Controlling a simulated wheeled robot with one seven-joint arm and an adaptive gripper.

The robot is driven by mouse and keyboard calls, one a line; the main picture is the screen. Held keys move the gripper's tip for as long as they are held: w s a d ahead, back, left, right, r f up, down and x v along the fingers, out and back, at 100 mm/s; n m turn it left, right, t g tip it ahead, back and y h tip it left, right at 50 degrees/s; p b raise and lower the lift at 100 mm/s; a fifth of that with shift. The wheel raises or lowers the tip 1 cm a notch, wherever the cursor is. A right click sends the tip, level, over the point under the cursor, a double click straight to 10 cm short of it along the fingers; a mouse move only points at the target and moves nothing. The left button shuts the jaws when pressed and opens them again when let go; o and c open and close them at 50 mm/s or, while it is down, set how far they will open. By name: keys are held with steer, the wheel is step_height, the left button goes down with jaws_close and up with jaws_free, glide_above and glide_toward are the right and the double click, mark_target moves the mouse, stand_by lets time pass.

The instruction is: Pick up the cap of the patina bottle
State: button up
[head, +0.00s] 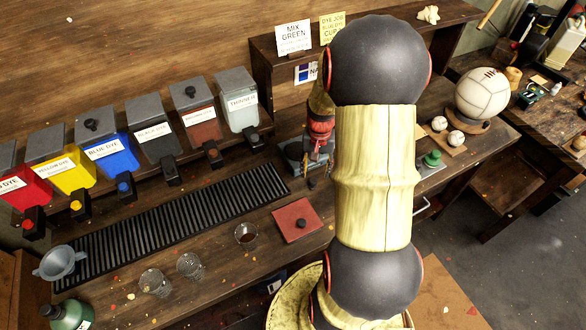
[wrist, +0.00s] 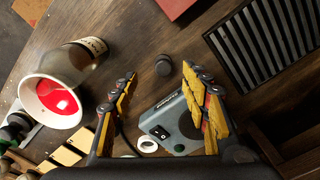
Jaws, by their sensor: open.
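In the wrist view a small dark cylinder that looks like a cap (wrist: 163,65) stands on the wooden bench. A glass bottle (wrist: 85,55) with a pale label is left of it; the lettering is too small to read. My gripper (wrist: 157,73) is open and empty, with its yellow fingers on either side of and short of the dark cap. In the head view my gripper (head: 316,176) is above the bench, partly behind my arm. A green bottle (head: 70,316) with a dark top stands at the bottom left. I cannot tell which bottle is the patina one.
A grey-teal device (wrist: 172,122) lies below the fingers. A white cup with red inside (wrist: 50,100) is at the left. A ribbed black grate (wrist: 262,45) is at the right. A red square (head: 297,220), glasses (head: 190,266) and dye containers (head: 104,150) line the bench.

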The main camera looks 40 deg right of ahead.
mark_target(313, 180)
steer(key=shift+w+d+f, duration=0.1)
steer(key=shift+d+f, duration=0.05)
steer(key=shift+f, duration=0.15)
step_height(313, 180, down, 2)
steer(key=shift+f+b, duration=0.25)
steer(key=shift+b, duration=0.05)
steer(key=f, duration=0.1)
steer(key=f+b, duration=0.1)
steer(key=f, duration=0.3)
steer(key=shift+w+d, duration=0.1)
steer(key=shift+w, duration=0.3)
steer(key=shift+c, duration=1.1)
steer(key=c, duration=0.7)
steer(key=shift+c, duration=0.6)
steer(key=shift+r, duration=0.1)
